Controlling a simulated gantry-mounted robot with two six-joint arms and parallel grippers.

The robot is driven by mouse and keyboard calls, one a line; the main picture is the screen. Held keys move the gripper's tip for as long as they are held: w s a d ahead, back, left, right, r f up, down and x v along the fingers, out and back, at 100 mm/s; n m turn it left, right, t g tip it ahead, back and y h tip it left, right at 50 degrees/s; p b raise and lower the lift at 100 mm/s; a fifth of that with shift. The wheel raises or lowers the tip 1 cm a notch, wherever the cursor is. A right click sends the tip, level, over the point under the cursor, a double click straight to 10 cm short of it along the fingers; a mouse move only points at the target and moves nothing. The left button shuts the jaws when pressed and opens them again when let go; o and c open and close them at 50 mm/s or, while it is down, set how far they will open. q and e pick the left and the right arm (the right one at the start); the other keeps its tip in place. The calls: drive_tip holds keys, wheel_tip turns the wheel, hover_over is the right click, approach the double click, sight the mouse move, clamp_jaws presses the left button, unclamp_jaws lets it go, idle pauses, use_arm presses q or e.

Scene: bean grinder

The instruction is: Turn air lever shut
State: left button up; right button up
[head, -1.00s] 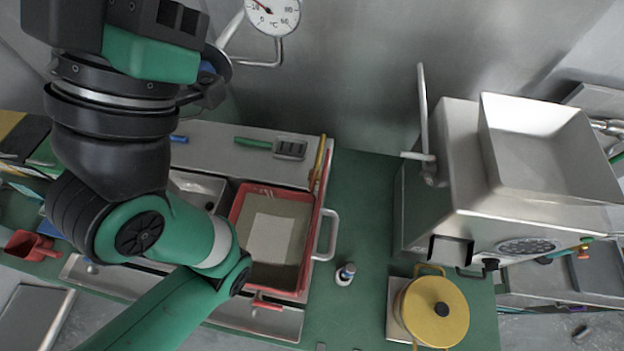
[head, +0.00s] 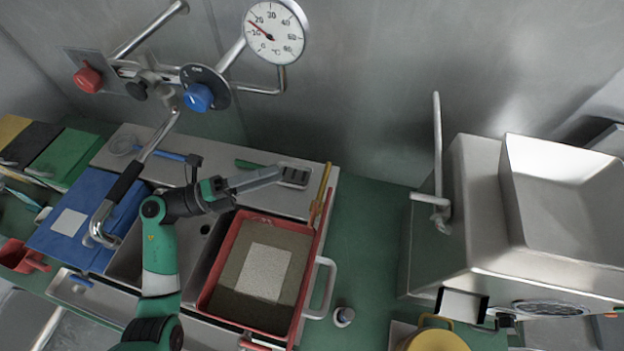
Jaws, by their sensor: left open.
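No part is marked as the air lever. A bare metal lever (head: 437,145) stands upright at the left side of the steel grinder (head: 478,240), with a short crosspiece at its lower end. My left gripper (head: 268,177) points right above the back of the sink counter, well left of the lever and not touching it. It is open, with nothing visible between its fingers; its finger gap is hard to see from this angle. My right gripper is out of view.
A red tray (head: 223,277) lies in front of my left gripper. A blue knob (head: 197,97), a red knob (head: 88,79) and a dial thermometer (head: 275,32) are at the wall. A yellow pot (head: 436,341) stands near the grinder. Green worktop (head: 365,235) is mostly clear between tray and grinder.

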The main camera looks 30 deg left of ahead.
sight(313, 216)
use_arm(q)
drive_tip(key=s+f+g+y, duration=0.1)
drive_tip(key=s+f+g, duration=0.35)
drive_tip(key=f, duration=0.75)
drive_tip(key=x, duration=0.5)
drive_tip(key=b+x, duration=0.1)
drive_tip(key=x, duration=0.5)
drive_tip(key=shift+d+r, duration=0.2)
drive_tip(key=shift+d, duration=0.15)
clamp_jaws()
